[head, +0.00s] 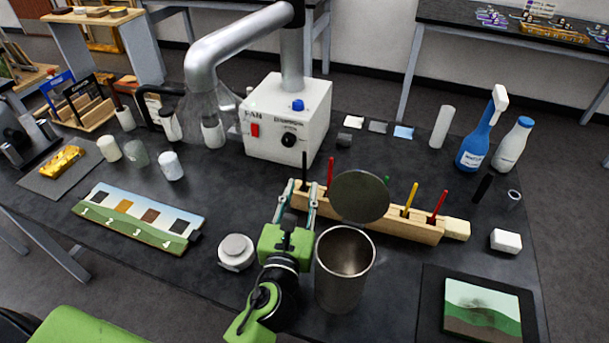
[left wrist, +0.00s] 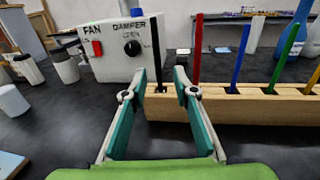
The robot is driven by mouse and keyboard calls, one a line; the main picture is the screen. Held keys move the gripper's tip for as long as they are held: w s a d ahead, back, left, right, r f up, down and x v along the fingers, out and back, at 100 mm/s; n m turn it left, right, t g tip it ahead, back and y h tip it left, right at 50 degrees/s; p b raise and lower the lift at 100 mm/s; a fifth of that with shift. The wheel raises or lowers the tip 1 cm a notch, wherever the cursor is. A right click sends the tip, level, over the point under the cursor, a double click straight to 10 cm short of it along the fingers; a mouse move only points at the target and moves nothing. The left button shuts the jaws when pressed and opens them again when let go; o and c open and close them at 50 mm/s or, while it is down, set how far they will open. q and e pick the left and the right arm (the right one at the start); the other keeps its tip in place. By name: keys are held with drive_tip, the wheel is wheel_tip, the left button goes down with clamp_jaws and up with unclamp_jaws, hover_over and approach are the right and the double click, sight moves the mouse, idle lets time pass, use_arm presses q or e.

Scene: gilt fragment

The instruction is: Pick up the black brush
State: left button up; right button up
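The black brush (head: 304,165) stands upright at the left end of a wooden rack (head: 400,225) in the head view. Its dark handle (left wrist: 155,45) also shows in the left wrist view, rising from the rack. My left gripper (head: 301,187) is open and empty, with its fingers pointing at the rack's left end. In the left wrist view the brush appears between the two fingertips (left wrist: 160,78), nearer the left one; I see no contact. The brush's lower end is hidden in the rack. My right gripper is not in view.
Red (head: 330,170), blue, yellow (head: 410,198) and another red handle stand along the rack. A metal bin (head: 340,290) with a raised round lid (head: 360,197) stands close right of my left gripper. A white fan box (head: 285,115) is behind. A round white-lidded jar (head: 236,250) sits left.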

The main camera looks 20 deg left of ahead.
sight(304, 177)
use_arm(q)
drive_tip(key=w, duration=0.3)
drive_tip(key=w+a+p, duration=0.1)
drive_tip(key=w, duration=0.1)
drive_tip(key=shift+w, duration=0.35)
drive_tip(key=shift+s, duration=0.1)
clamp_jaws()
